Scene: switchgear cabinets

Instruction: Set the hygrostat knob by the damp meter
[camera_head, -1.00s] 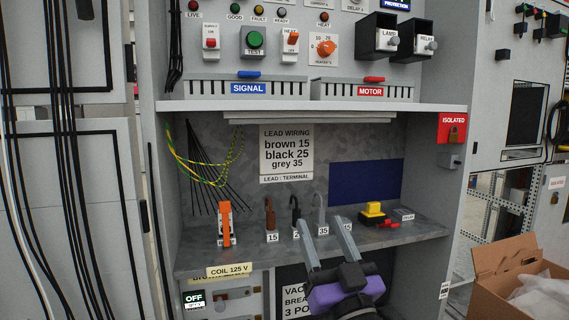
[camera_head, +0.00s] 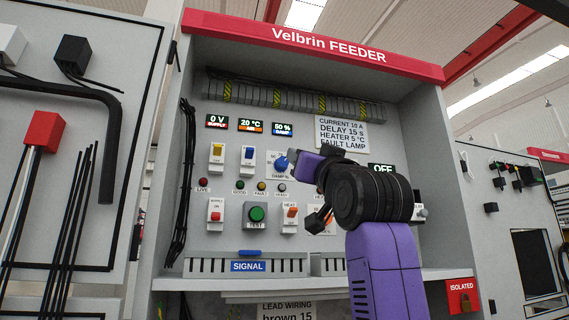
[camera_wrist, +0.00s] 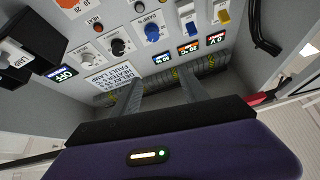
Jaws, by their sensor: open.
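The blue hygrostat knob (camera_head: 281,163) sits on the panel on a white plate marked DAMP %; its pointer setting is too small to read. The damp meter (camera_head: 282,129) above it shows 50 %. In the wrist view, which is upside down, the knob (camera_wrist: 152,33) and the damp meter (camera_wrist: 162,58) appear beyond my fingers. My gripper (camera_wrist: 160,88) is open and empty, its two grey fingers apart and clear of the knob. In the head view its purple body is close to the right of the knob, and the fingers are hidden.
A 0 V meter (camera_head: 217,121) and a 20 °C meter (camera_head: 250,126) stand left of the damp meter. Yellow (camera_head: 217,153) and blue (camera_head: 248,156) switches are left of the knob. Black (camera_wrist: 118,47) and grey (camera_wrist: 88,59) knobs are on its other side. Side walls enclose the panel.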

